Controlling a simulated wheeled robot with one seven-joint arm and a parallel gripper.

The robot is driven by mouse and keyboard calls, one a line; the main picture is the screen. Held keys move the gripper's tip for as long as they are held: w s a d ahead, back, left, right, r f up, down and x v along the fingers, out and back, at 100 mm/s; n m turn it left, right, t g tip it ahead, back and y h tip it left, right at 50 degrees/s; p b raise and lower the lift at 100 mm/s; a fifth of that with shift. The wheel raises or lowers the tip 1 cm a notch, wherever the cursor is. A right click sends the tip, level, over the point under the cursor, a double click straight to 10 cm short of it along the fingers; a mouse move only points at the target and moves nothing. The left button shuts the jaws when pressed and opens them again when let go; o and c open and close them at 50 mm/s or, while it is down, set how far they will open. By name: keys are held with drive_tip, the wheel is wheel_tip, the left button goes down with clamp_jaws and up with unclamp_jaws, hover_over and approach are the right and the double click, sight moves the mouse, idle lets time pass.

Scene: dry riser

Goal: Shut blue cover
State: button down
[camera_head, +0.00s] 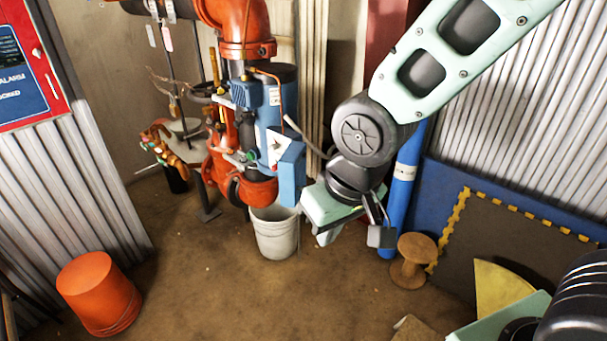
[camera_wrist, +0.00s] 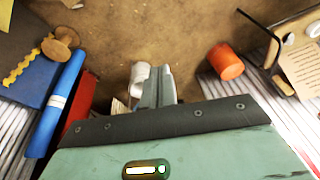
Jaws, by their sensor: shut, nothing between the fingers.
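The blue cover (camera_head: 291,174) is in the head view, on the front of the riser's valve assembly. It hangs beside a small white face (camera_head: 275,149) and appears to stand open from it; the exact hinge angle is hard to tell. My gripper (camera_head: 327,237) is just right of and below the cover, apart from it in the picture. Its fingers are together and empty, pointing down. In the wrist view the closed fingers (camera_wrist: 157,88) show over the floor. I cannot make out the cover in the wrist view.
A white bucket (camera_head: 275,235) stands below the valve. Red pipework (camera_head: 238,30) rises behind. A blue cylinder (camera_head: 403,180) and wooden spool (camera_head: 413,258) stand right of my gripper. An orange bucket (camera_head: 98,292) is at the left. The middle floor is mostly clear.

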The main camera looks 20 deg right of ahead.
drive_tip(key=w+d+f+m+t+p, duration=0.15)
drive_tip(key=w+d+m, duration=0.25)
drive_tip(key=w, duration=0.4)
drive_tip(key=w+d+r+m+t+p, duration=0.1)
drive_tip(key=w+d+m+t+p, duration=0.15)
drive_tip(key=w+d+m, duration=0.4)
drive_tip(key=n+p, duration=0.2)
approach(298, 188)
wheel_tip(298, 188, down, 5)
drive_tip(key=w+d, duration=0.1)
drive_tip(key=w, duration=0.1)
drive_tip(key=shift+w+a+r+t+y, duration=0.1)
drive_tip(key=shift+w+a+t+y, duration=0.25)
drive_tip(key=shift+w+a, duration=0.2)
drive_tip(key=shift+s+a, duration=0.1)
